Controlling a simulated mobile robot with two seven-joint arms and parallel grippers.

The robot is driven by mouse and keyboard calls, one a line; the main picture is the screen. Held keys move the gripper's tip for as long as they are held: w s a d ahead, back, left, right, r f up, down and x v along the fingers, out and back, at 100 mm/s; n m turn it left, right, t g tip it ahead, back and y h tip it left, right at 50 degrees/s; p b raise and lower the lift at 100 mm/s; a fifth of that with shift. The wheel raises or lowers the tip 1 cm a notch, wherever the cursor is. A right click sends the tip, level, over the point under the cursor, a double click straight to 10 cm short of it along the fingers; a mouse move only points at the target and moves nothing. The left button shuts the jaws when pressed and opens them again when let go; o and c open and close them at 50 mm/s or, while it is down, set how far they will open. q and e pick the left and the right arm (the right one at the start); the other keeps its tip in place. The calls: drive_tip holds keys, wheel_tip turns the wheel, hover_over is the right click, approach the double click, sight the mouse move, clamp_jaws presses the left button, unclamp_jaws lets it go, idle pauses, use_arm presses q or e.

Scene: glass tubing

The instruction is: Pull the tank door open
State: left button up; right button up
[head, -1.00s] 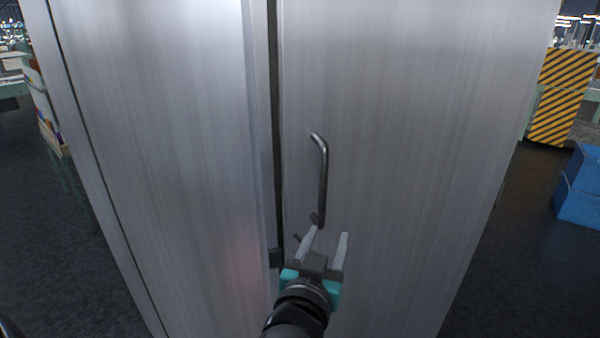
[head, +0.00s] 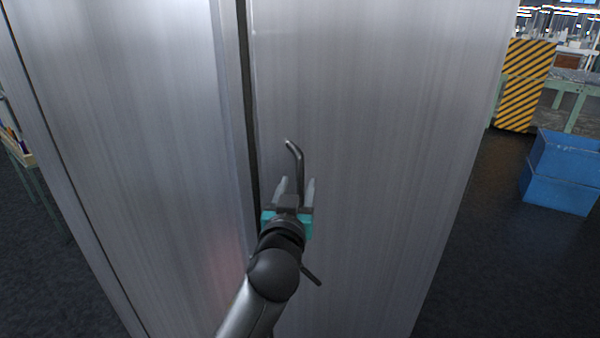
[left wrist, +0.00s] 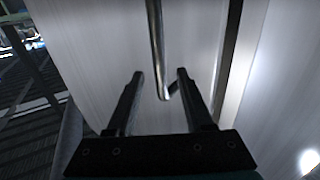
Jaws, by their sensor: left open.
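The tank door (head: 370,130) is a tall brushed-metal panel, shut, with a dark vertical seam along its left edge. Its handle (head: 297,162) is a thin upright metal bar with a bent top. My left gripper (head: 296,183) is open at the lower part of the handle, one finger to each side of it in the picture. In the left wrist view the handle (left wrist: 155,45) comes down between the two open fingers (left wrist: 160,75), with clear gaps on both sides. Its lower end hides partly behind my gripper in the head view. My right gripper is not in view.
A second metal panel (head: 130,130) adjoins the door on the left. Blue crates (head: 562,170) and a yellow-black striped box (head: 524,85) stand at the right. Dark floor (head: 490,260) is clear beside the tank.

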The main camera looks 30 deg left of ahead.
sight(299, 179)
use_arm(q)
drive_tip(key=shift+p+x, duration=0.3)
drive_tip(key=shift+x, duration=1.85)
drive_tip(key=shift+c, duration=0.2)
clamp_jaws()
